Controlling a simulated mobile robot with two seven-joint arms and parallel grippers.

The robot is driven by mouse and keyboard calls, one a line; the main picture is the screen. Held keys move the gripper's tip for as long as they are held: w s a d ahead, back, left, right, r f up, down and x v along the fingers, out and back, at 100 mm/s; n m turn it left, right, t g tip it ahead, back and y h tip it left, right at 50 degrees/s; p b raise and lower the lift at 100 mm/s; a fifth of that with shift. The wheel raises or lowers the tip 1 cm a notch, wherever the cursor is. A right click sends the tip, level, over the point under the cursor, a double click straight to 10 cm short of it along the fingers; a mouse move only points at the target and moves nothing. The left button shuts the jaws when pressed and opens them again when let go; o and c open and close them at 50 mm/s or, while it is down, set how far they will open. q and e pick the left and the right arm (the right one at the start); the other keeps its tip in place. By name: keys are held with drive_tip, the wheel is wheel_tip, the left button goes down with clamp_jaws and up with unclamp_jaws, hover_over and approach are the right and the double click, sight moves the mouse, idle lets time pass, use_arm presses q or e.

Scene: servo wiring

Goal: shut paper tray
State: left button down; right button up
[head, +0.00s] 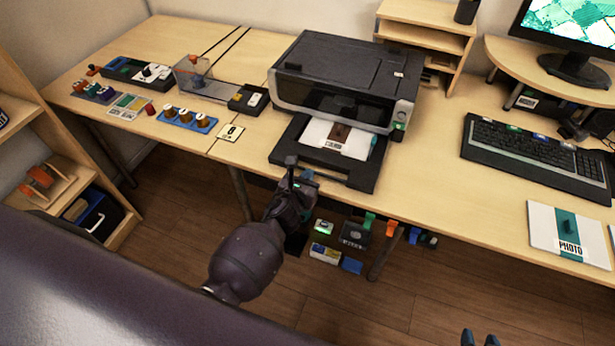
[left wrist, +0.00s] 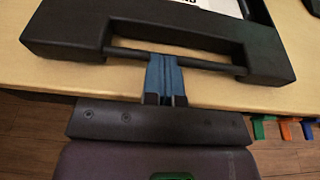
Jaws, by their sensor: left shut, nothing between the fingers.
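The black paper tray (head: 362,180) sticks out from the front of the black printer (head: 345,75), open, with a stack of paper (head: 345,143) on it. In the left wrist view, the front of the tray (left wrist: 75,30) spans the picture, with a thin bar along a recess in its front edge. My left gripper (head: 291,167) is at the tray's front edge, left of its middle. Its blue fingers (left wrist: 164,62) are shut and empty, and overlap the bar; I cannot tell whether they touch it.
A keyboard (head: 535,157) and a photo paper pack (head: 568,236) lie on the desk to the right. Small parts, including blue block (head: 187,120) and card (head: 230,132), lie left of the printer. The desk's front edge runs just below the tray.

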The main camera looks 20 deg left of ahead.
sight(316, 161)
use_arm(q)
drive_tip(key=shift+w, duration=0.4)
drive_tip(key=x, duration=0.1)
drive_tip(key=b+x, duration=0.1)
drive_tip(key=x, duration=0.1)
drive_tip(key=shift+r, duration=0.25)
drive_tip(key=shift+w+r, duration=0.1)
drive_tip(key=shift+w, duration=0.25)
